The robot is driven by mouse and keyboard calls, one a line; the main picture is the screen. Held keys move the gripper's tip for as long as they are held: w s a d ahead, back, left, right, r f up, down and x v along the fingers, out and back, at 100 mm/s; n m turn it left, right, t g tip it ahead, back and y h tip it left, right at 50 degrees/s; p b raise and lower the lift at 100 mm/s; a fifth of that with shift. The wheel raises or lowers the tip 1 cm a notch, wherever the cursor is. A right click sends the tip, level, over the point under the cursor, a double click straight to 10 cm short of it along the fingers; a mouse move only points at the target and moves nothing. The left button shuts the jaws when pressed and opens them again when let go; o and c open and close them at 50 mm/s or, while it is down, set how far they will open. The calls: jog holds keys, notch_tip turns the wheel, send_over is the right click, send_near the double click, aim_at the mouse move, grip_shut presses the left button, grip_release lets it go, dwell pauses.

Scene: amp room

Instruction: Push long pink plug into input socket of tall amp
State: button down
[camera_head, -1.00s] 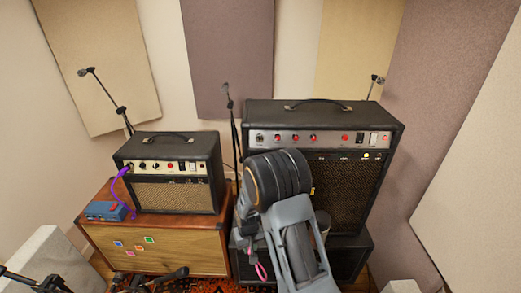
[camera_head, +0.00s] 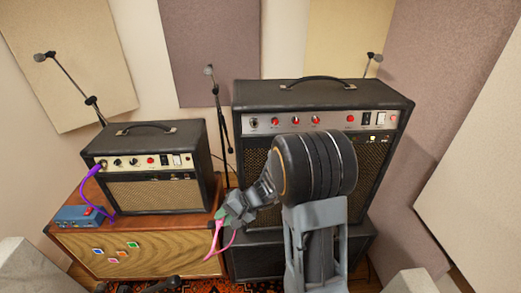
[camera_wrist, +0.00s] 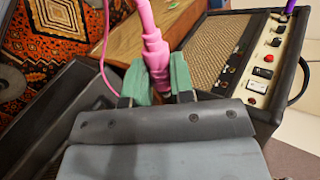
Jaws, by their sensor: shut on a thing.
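The tall amp (camera_head: 405,103) stands at the right in the head view, with a silver control panel. Its input socket (camera_head: 254,124) is a dark round hole at the panel's left end, uncovered. My gripper (camera_head: 222,213) is left of and below that socket, in front of the gap between the two amps. It is shut on the long pink plug (camera_wrist: 152,42), which sits between the green fingertips (camera_wrist: 160,82) in the wrist view. The pink plug's cable (camera_head: 214,240) hangs below the gripper in the head view. The plug's tip is hidden, and it is apart from the socket.
A small amp (camera_head: 153,190) stands on a wooden cabinet (camera_head: 140,252) at the left, with a purple cable (camera_head: 88,186) plugged in. A blue pedal box (camera_head: 80,216) sits beside it. A microphone stand (camera_head: 216,105) rises between the amps.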

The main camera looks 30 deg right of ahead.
jog(key=w+r+y, duration=0.1)
jog(key=y, duration=0.1)
jog(key=r+t+y+b, duration=0.1)
jog(key=r+y, duration=0.1)
jog(key=y, duration=0.1)
jog(key=w+r+t+y+b, duration=0.1)
jog(key=r+y, duration=0.1)
jog(key=shift+w+d+r, duration=0.25)
jog(key=shift+w, duration=0.1)
jog(key=s+d+r+m+t+y+b, duration=0.1)
jog(key=d+r+t+y+b, duration=0.2)
jog(key=d+r+t, duration=0.45)
jog(key=s+d+r+m+t+y+b, duration=0.25)
jog(key=d+r, duration=0.25)
jog(key=r, duration=0.6)
jog(key=w+d+f+p, duration=0.1)
jog(key=w+d+p, duration=0.1)
jog(key=w, duration=0.5)
jog(key=shift+d+n+g, duration=0.15)
jog(key=shift+n+g, duration=0.15)
jog(key=shift+n, duration=0.05)
jog(key=shift+d+f, duration=0.1)
jog(key=shift+f, duration=0.05)
jog(key=shift+w+d+f+b, duration=0.1)
jog(key=shift+w+d+b, duration=0.2)
jog(key=shift+w, duration=0.25)
jog(key=shift+w+d+f+b, duration=0.15)
jog(key=shift+w+b, duration=0.2)
jog(key=shift+w, duration=0.2)
dwell(0.9)
